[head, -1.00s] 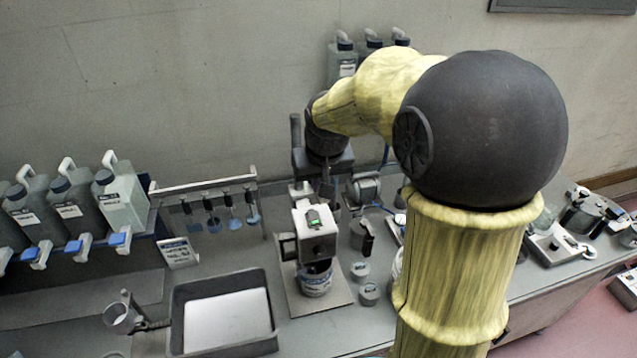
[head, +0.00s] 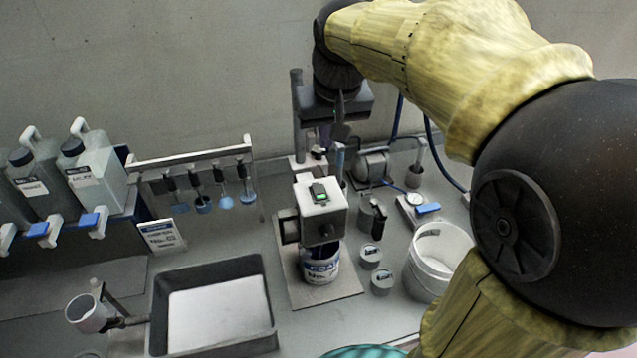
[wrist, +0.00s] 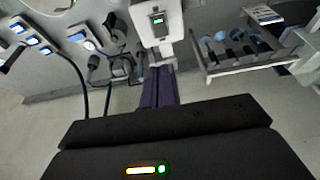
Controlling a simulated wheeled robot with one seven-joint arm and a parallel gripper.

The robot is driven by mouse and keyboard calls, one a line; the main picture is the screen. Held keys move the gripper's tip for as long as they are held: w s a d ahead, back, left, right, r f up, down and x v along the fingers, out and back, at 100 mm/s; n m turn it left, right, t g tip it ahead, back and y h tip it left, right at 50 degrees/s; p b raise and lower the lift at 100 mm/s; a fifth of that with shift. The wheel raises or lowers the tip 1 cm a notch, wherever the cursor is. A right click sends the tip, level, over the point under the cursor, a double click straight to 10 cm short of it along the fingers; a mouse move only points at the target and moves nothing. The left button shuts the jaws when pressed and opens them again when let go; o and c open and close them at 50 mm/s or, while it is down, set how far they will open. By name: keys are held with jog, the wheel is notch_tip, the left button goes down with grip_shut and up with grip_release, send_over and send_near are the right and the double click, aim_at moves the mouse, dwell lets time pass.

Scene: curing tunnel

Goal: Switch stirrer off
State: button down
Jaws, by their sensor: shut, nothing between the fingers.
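The stirrer (head: 320,212) is a white box-shaped head on a stand, above a labelled can (head: 320,266) on a base plate. A small switch (head: 320,192) on top of the head glows green; it also shows lit green in the wrist view (wrist: 158,19). My gripper (head: 340,134) is behind and above the stirrer head in the head view, pointing down. In the wrist view the dark fingers (wrist: 159,72) are together and empty, and their tips appear just below the stirrer head in the picture. I cannot tell whether they touch it.
A black tray (head: 262,310) lies left of the stirrer, and a rack of hanging paddles (head: 190,157) is behind it. Small lidded tins (head: 370,256) and a white bucket (head: 438,262) stand on the right. A scale with a blue part (head: 418,208) is behind the bucket.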

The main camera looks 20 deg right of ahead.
jog(key=shift+w+r, duration=0.1)
jog(key=p, duration=0.3)
send_near(317, 186)
jog(key=x, duration=0.6)
jog(key=shift+d+f, duration=0.2)
jog(key=shift+f, duration=0.15)
jog(key=shift+a, duration=0.2)
